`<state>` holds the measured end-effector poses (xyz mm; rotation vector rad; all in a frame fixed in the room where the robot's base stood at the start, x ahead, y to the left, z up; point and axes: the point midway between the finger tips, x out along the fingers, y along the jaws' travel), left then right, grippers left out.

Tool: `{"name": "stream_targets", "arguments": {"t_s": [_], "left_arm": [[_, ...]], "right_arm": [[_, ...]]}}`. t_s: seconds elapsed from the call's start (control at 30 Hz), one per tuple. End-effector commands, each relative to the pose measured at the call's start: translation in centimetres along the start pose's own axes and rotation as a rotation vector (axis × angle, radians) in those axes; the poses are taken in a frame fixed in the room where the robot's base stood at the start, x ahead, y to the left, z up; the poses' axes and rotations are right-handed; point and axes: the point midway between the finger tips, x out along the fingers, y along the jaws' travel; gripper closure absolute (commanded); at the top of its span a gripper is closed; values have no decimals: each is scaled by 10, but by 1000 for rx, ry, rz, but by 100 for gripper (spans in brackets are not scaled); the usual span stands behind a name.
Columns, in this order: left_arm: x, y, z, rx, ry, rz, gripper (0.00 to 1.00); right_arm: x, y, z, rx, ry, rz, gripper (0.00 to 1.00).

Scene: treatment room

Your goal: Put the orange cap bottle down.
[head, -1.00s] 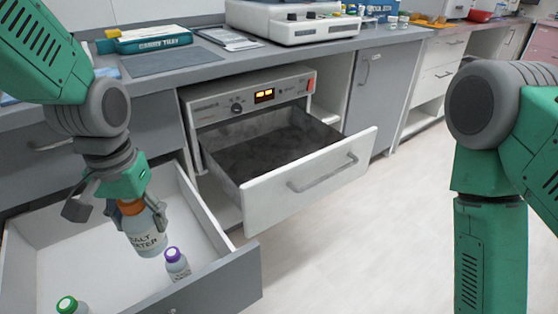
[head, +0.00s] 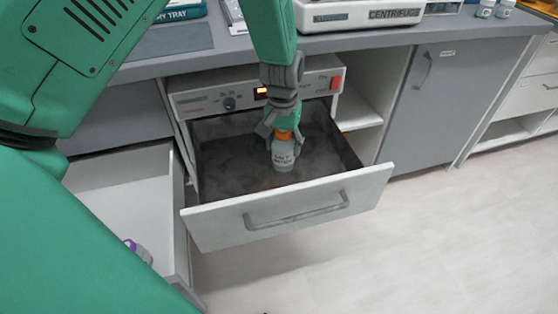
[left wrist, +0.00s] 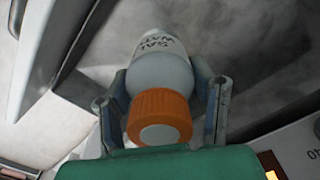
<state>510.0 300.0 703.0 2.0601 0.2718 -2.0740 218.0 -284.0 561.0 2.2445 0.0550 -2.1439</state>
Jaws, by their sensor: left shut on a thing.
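The orange cap bottle (head: 284,155) is upright in the head view, over the open metal drawer of the heating unit. My left gripper (head: 283,134) is shut on it near the cap, from above. In the left wrist view the orange cap (left wrist: 159,117) and pale bottle body (left wrist: 160,71) sit between the two fingers. Part of a label reading "SAL WAT" shows. I cannot tell whether the bottle's base touches the drawer floor. My right gripper is not in view.
The open drawer (head: 290,217) has a white front and a dark, otherwise empty floor. At left, a grey drawer (head: 125,190) stands open with a purple-capped bottle (head: 137,250). A centrifuge (head: 365,14) sits on the counter. The floor at right is clear.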

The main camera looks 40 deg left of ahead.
Motion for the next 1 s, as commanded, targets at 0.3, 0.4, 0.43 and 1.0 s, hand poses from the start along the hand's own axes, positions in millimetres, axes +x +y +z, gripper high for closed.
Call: {"name": "stream_targets", "arguments": {"t_s": [0.3,0.4,0.43,1.0], "left_arm": [[51,-10,-14,-39,5,-18,88],[69,-10,-14,-38,5,-19,88],[73,-10,-14,-38,5,-19,88],[117,-11,-15,-37,8,-17,87]], "right_arm": [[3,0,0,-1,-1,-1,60],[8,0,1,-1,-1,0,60],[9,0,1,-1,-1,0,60],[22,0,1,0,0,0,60]]}}
